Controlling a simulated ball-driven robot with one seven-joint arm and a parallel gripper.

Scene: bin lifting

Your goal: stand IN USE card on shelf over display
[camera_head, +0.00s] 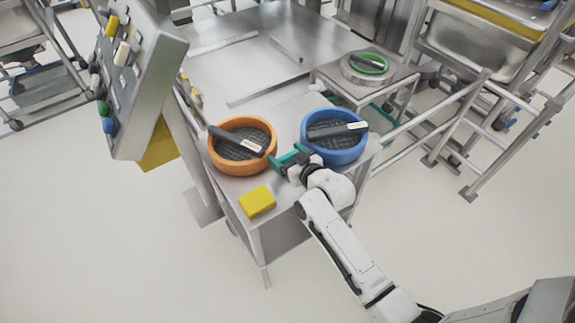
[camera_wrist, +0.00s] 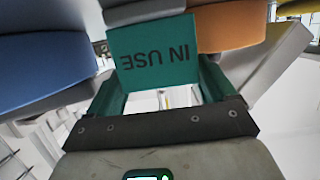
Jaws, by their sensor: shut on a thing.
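My gripper (camera_head: 288,159) has teal fingers and is over the metal table's front part, between the orange round bin and the blue round bin. In the wrist view the fingers (camera_wrist: 157,80) are shut on a teal card (camera_wrist: 155,52) with dark "IN USE" lettering, which reads upside down there. In the head view the card cannot be told apart from the teal fingers. I cannot make out a display or a shelf over it for certain.
The orange bin (camera_head: 214,157) and blue bin (camera_head: 306,135) each hold a dark labelled bar. A yellow block (camera_head: 257,201) lies near the table's front edge. A grey panel with coloured knobs (camera_head: 140,85) stands at left. A green-rimmed round thing (camera_head: 350,72) sits on a side stand.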

